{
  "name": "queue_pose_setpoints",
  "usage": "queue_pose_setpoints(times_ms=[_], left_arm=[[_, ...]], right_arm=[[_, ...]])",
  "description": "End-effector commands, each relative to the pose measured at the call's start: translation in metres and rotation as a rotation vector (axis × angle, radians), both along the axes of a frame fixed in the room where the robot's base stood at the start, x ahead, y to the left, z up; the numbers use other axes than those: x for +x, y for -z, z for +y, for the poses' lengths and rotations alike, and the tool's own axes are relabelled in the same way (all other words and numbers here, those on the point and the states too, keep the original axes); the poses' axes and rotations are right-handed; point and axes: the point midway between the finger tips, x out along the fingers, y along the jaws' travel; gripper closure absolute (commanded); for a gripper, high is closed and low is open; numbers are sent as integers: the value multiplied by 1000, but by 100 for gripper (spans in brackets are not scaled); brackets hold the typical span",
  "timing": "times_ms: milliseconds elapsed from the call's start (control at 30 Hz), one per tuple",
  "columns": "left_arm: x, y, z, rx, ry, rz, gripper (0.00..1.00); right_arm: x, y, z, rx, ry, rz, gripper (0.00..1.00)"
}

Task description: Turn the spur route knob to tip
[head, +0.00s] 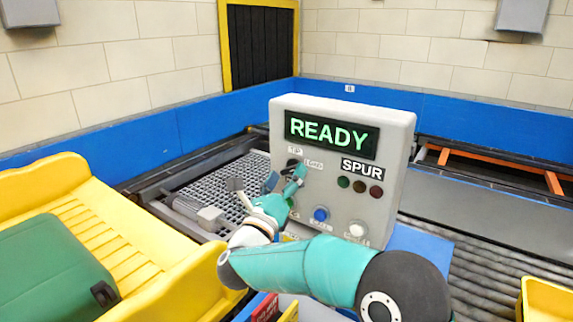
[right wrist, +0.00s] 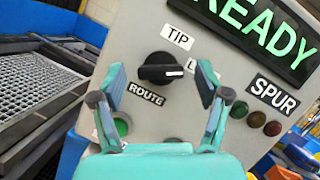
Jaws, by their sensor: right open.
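The spur route knob (right wrist: 158,66) is a black round knob on the grey control panel (head: 400,135). In the right wrist view its white mark points right, towards a label starting with "L" that my finger partly hides. The TIP label (right wrist: 178,38) is above the knob, and the ROUTE label (right wrist: 146,94) is below it. My right gripper (right wrist: 160,80) is open, its fingers to the left and right of the knob in that view, with nothing between them that I can see gripped. In the head view the right gripper (head: 268,184) is in front of the panel's left part. My left gripper is not in view.
The panel has a lit READY display (head: 330,134), a SPUR label (head: 362,169), small lamps and a blue button (head: 321,214). A yellow tipping tray (head: 130,255) with a green case (head: 50,275) stands left. A metal grating (head: 225,177) lies behind.

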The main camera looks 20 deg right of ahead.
Motion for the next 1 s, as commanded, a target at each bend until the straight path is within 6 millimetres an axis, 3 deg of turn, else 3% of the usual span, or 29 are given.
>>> queue_pose_setpoints(times_ms=[433,767,1000], left_arm=[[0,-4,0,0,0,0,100],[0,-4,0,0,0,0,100],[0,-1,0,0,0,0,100]], right_arm=[[7,-2,-6,-1,0,1,27],[7,-2,-6,-1,0,1,82],[7,-2,-6,-8,-1,9,85]])
